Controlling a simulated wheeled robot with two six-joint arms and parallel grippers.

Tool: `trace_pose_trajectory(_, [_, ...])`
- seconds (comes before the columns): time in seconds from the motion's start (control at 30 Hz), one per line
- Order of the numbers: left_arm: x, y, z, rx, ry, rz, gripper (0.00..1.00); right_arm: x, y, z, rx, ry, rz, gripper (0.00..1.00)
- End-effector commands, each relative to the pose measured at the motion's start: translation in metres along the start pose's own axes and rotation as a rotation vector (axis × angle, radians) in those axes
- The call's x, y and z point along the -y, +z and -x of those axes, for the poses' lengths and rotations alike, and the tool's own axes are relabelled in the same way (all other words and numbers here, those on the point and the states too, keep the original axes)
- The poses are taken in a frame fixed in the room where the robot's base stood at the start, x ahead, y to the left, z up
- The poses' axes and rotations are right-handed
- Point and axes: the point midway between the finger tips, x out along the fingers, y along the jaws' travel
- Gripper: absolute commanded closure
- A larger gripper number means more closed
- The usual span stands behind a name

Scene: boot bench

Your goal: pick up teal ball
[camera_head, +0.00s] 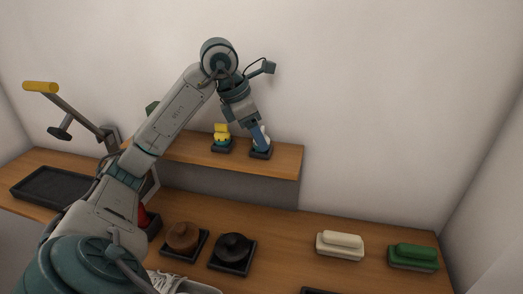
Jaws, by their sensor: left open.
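My left arm reaches up from the lower left and bends down to the raised shelf. My left gripper (260,138) points down over a small dark tray (261,154) near the shelf's right end. A small pale and blue shape shows at the fingers; I cannot tell what belongs to the gripper and what to an item on the tray. I cannot make out a teal ball for certain; it may be hidden by the gripper or arm. My right gripper is not in view.
A yellow item (221,129) stands on another small tray on the raised shelf (285,164). Below are a brown lidded piece (183,236), a black one (233,246), a cream brush-like block (340,244) and a green one (413,256). A yellow-handled lever (42,87) is at left.

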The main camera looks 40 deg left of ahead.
Motion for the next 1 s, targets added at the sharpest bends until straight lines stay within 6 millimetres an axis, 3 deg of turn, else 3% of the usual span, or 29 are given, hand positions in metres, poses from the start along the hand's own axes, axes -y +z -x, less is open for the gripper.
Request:
trace_pose_trajectory(0.2, [0.000,0.001,-0.017,0.000,-0.001,-0.001,0.37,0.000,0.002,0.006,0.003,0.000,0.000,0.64])
trace_pose_trajectory(0.4, [0.000,0.001,-0.018,0.001,0.000,-0.001,0.37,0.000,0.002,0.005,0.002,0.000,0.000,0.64])
trace_pose_trajectory(0.63, [0.000,0.001,-0.018,0.001,0.000,-0.001,0.80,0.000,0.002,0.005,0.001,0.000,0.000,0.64])
trace_pose_trajectory(1.0, [0.000,0.002,-0.016,0.002,0.000,-0.001,0.81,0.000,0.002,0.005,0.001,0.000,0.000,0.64])
